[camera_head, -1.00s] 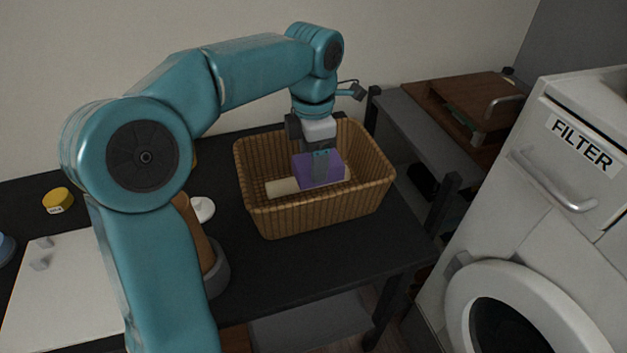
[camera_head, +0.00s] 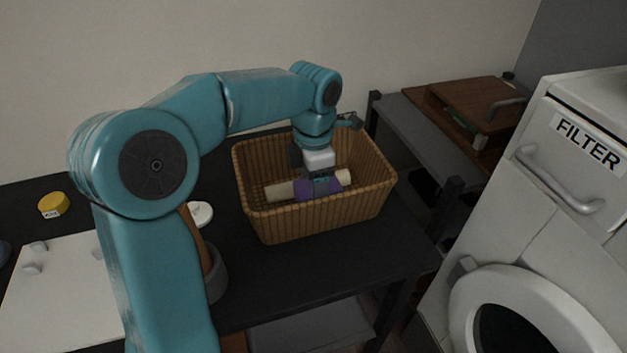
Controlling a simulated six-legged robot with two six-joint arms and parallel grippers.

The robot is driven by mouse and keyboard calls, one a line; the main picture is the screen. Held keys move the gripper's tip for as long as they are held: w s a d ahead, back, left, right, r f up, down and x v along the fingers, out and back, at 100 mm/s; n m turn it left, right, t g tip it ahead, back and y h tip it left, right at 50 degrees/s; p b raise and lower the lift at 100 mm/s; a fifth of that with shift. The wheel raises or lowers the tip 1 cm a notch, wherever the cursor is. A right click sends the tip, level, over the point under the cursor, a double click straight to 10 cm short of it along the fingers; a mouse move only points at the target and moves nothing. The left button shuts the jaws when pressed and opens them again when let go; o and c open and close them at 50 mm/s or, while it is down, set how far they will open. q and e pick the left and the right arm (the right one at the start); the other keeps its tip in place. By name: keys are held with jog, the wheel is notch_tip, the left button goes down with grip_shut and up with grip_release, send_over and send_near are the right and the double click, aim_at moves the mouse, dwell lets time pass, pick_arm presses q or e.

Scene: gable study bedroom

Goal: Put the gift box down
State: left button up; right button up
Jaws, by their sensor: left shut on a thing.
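The purple gift box (camera_head: 303,190) is inside the wicker basket (camera_head: 322,218), low between its walls. My left gripper (camera_head: 321,182) points down into the basket and is shut on the gift box. The gripper and the basket's front wall hide part of the box, and I cannot tell whether it touches the basket floor. A cream roll-shaped thing (camera_head: 279,191) lies in the basket behind the box. My right gripper is not in view.
The basket stands on a black table (camera_head: 300,262). A white board (camera_head: 60,290), a yellow-lidded jar (camera_head: 53,204) and a white round thing (camera_head: 201,214) are to the left. A grey shelf (camera_head: 425,130) and a white washing machine (camera_head: 550,230) stand at the right.

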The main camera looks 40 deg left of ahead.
pick_arm(q)
jog(key=o, duration=0.9)
jog(key=shift+f, duration=0.1)
notch_tip(320, 180, up, 13)
jog(key=p, duration=0.4)
jog(key=shift+s, duration=0.1)
